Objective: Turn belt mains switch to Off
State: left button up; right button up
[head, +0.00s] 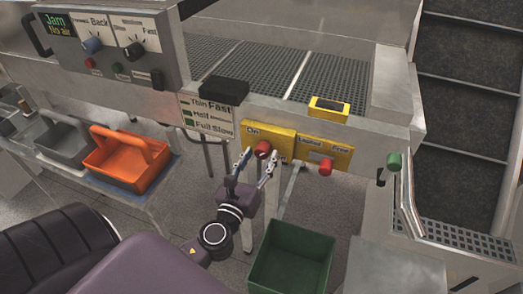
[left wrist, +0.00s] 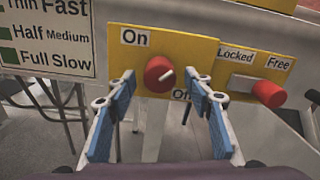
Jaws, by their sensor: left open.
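The belt mains switch is a red rotary knob (head: 263,149) on a yellow plate (head: 281,136). Contact with the knob cannot be told. My right gripper is not in view.
Right of the switch is a Locked/Free plate (head: 338,155) with another red knob (head: 326,167). A speed sign (head: 209,117) hangs to the left. A green bin (head: 291,262) stands below; an orange basket (head: 124,160) stands left. A green-knobbed lever (head: 394,162) is at right.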

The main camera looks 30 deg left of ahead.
pick_arm(q)
jog(key=shift+x, duration=0.8)
jog(key=shift+c, duration=0.6)
jog(key=c, duration=1)
